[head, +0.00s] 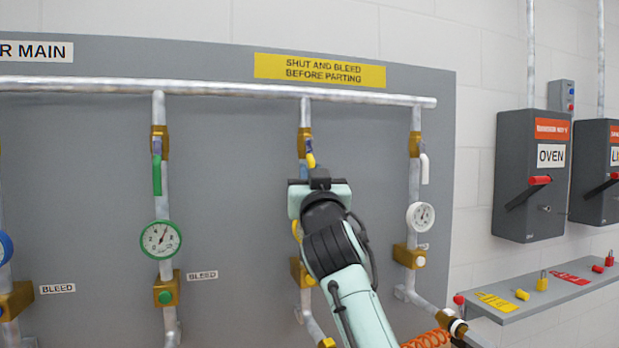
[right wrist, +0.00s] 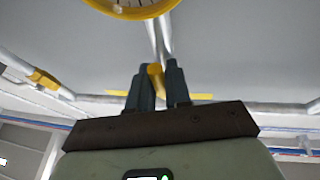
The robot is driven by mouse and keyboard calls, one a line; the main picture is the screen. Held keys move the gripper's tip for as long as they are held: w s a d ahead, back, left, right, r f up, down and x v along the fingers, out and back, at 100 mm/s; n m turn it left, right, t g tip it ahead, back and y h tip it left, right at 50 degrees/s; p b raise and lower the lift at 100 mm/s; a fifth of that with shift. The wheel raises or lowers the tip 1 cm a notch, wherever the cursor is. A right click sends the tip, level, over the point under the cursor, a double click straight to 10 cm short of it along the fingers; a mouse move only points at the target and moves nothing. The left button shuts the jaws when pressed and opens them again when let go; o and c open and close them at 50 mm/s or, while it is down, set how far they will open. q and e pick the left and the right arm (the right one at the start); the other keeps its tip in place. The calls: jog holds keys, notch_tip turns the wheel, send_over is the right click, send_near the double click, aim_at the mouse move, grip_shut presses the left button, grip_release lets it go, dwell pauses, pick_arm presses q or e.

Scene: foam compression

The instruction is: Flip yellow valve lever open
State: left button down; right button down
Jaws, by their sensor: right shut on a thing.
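The yellow valve lever (head: 310,160) shows as a short piece below its brass valve (head: 304,141) on the third visible pipe in the head view. The rest of it is hidden behind my right gripper (head: 317,178). In the right wrist view, the yellow lever (right wrist: 155,77) sits between the two dark fingers of my right gripper (right wrist: 157,83), which are shut on it. The exact angle of the lever is hard to tell. My left gripper is not in view.
A yellow gauge (right wrist: 133,8) is close by, mostly hidden in the head view. A green lever (head: 156,175) and a white lever (head: 425,168) hang down on neighbouring pipes. A shelf (head: 540,297) with tags and locks stands at right, below the oven switch box (head: 532,175).

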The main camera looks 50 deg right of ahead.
jog(key=shift+s+a+r, duration=0.1)
jog(key=shift+s+r, duration=0.05)
jog(key=shift+r, duration=0.05)
dwell(0.4)
jog(key=c, duration=1.1)
grip_release()
jog(key=shift+f, duration=0.1)
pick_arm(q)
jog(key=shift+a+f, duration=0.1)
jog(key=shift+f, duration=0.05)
pick_arm(e)
jog(key=shift+f, duration=0.1)
